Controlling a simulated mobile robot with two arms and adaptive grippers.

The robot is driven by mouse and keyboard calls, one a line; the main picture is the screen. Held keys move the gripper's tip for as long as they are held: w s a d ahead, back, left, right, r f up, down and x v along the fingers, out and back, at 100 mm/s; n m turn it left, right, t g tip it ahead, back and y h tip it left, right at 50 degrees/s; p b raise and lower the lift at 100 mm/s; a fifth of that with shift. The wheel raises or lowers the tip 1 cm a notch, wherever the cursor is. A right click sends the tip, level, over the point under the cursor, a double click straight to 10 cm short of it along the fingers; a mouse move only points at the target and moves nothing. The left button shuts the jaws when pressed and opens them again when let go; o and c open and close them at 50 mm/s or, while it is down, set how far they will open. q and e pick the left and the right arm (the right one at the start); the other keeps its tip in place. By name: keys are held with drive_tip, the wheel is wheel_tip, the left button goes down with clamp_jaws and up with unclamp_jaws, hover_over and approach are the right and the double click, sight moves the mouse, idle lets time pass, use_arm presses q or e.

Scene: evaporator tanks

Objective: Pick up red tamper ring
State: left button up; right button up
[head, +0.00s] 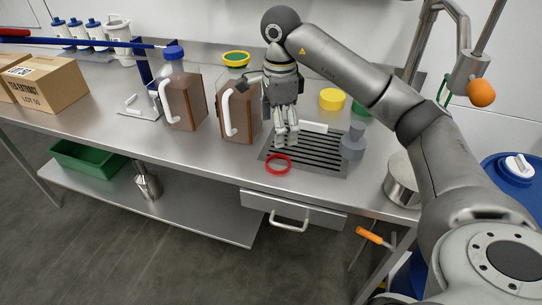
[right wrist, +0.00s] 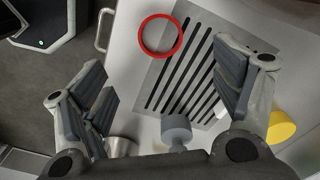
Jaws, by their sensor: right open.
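The red tamper ring (head: 279,156) lies flat on the steel bench at the front left corner of the slotted drain plate (head: 303,155). In the right wrist view the ring (right wrist: 141,37) shows whole at the top, beyond the fingertips, partly over the drain plate's edge. My right gripper (head: 286,135) hangs above the drain plate, pointing down, just behind the ring in the head view. Its two fingers are apart and empty (right wrist: 168,85). The ring is not between the fingers. My left gripper is not in view.
Two brown jugs with white handles (head: 184,100) (head: 240,112) stand left of my right gripper. A grey weight-like piece (head: 353,143) stands on the plate's right side. A yellow lid (head: 332,99) lies behind. A steel pot (head: 402,182) stands at right. The bench front left of the ring is clear.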

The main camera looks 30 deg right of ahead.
approach(278, 165)
drive_tip(key=shift+s+a+f, duration=0.1)
drive_tip(key=shift+s+f, duration=0.25)
drive_tip(key=f, duration=0.2)
drive_tip(key=f+b, duration=0.1)
drive_tip(key=f, duration=0.3)
drive_tip(key=shift+w+f, duration=0.2)
drive_tip(key=shift+w, duration=0.05)
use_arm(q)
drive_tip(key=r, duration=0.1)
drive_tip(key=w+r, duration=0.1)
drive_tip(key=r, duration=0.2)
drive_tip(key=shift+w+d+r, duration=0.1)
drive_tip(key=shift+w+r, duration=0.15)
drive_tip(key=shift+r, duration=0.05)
use_arm(e)
drive_tip(key=c, duration=0.7)
